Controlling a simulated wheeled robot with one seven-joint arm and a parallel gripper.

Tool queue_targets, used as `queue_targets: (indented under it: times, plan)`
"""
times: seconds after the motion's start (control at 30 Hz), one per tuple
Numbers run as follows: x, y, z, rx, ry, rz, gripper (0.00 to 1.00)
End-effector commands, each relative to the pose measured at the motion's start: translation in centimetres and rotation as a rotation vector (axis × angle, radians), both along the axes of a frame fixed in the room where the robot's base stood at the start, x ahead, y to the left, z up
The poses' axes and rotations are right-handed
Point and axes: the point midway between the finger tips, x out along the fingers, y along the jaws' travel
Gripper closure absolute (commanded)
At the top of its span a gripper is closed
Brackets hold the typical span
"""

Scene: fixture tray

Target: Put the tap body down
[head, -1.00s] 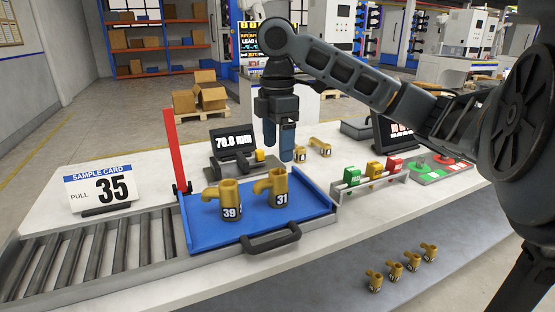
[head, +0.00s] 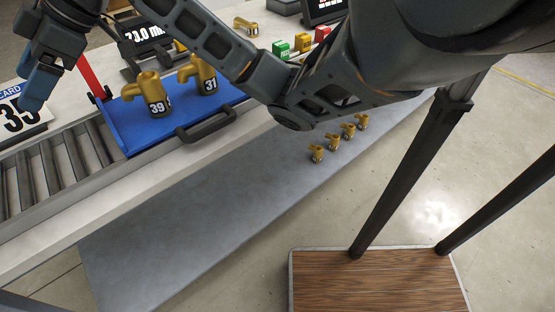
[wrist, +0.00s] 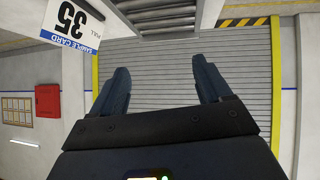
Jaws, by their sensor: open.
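Tap body 39 (head: 153,95) stands upright on the blue tray (head: 120,128). Tap body 31 (head: 207,76) stands upright to its right on the same tray. My gripper (head: 36,96) is at the far left of the head view, in front of the sample card and left of the tray. It is apart from both tap bodies. In the wrist view my gripper (wrist: 160,75) has its two fingers spread, with nothing between them. Another brass tap body (head: 246,25) lies on the bench behind, and one by the gauge is largely hidden by my arm.
The sample card (head: 15,117), reading 35 in the wrist view (wrist: 70,18), is close to my gripper. A roller track (head: 60,165) lies left of the tray. A red upright (head: 93,76) stands at its corner. Several small taps (head: 332,140) sit on the lower shelf (head: 200,215).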

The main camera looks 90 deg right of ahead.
Motion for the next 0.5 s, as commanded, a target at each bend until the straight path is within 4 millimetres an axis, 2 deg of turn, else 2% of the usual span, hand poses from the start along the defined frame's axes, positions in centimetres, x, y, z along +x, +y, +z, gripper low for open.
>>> queue_targets:
  times: [0.03,0.23,0.37,0.5]
  plan:
    - [1.1,2.4,0.0,0.073,-0.057,-0.010,0.22]
    - [3.7,8.4,0.0,0.325,-0.233,-0.111,0.22]
    - [4.0,11.4,-0.8,0.473,-0.305,-0.200,0.22]
    - [3.1,14.0,-2.8,0.607,-0.350,-0.312,0.22]
